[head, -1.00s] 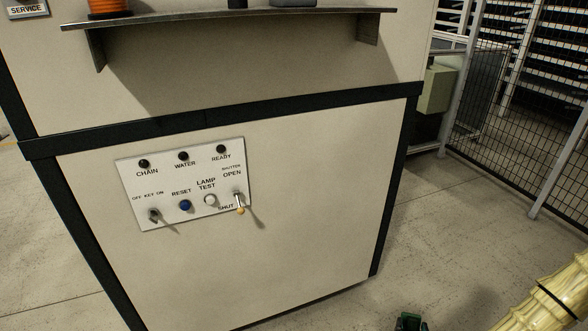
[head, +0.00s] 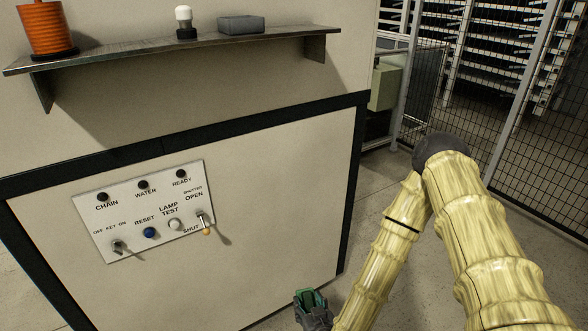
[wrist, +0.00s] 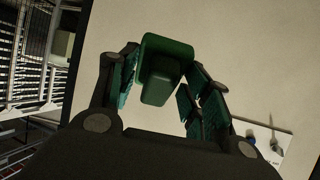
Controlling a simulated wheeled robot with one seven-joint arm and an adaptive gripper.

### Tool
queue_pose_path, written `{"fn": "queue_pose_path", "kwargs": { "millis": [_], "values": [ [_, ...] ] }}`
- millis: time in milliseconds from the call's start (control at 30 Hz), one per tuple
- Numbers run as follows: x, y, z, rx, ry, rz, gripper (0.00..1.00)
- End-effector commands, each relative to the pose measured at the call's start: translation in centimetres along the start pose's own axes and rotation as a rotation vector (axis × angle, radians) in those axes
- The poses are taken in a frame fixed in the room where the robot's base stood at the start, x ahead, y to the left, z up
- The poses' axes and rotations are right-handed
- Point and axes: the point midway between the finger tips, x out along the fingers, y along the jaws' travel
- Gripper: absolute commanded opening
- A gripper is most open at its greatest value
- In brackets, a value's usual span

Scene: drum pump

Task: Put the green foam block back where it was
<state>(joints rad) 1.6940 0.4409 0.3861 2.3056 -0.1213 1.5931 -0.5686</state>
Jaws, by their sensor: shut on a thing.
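The green foam block (wrist: 165,55) is between the fingers of my gripper (wrist: 162,80) in the wrist view, with a wide end outward and a narrower part toward the palm. The gripper is shut on it. In the head view my gripper (head: 313,315) is low at the bottom edge, in front of the cabinet's right side, with a bit of green showing in it. The block is held in the air, apart from the shelf (head: 180,50). No empty spot for the block is clearly marked in view.
The shelf holds an orange ribbed pot (head: 46,28), a white-topped object (head: 184,22) and a grey block (head: 241,25). The cabinet front has a switch panel (head: 143,210) with protruding switches. A mesh fence (head: 480,110) stands at the right.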

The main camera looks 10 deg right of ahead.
Motion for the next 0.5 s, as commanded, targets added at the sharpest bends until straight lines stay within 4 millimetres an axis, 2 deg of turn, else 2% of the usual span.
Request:
{"fn": "queue_pose_path", "kwargs": {
  "millis": [33,300,500],
  "values": [
    [-0.6,-0.2,-1.3,-0.004,-0.012,-0.004,0.29],
    [-0.5,-0.5,-1.2,-0.007,-0.087,-0.007,0.29],
    [-0.5,0.0,-3.1,0.01,-0.133,0.017,0.29]
  ]
}}
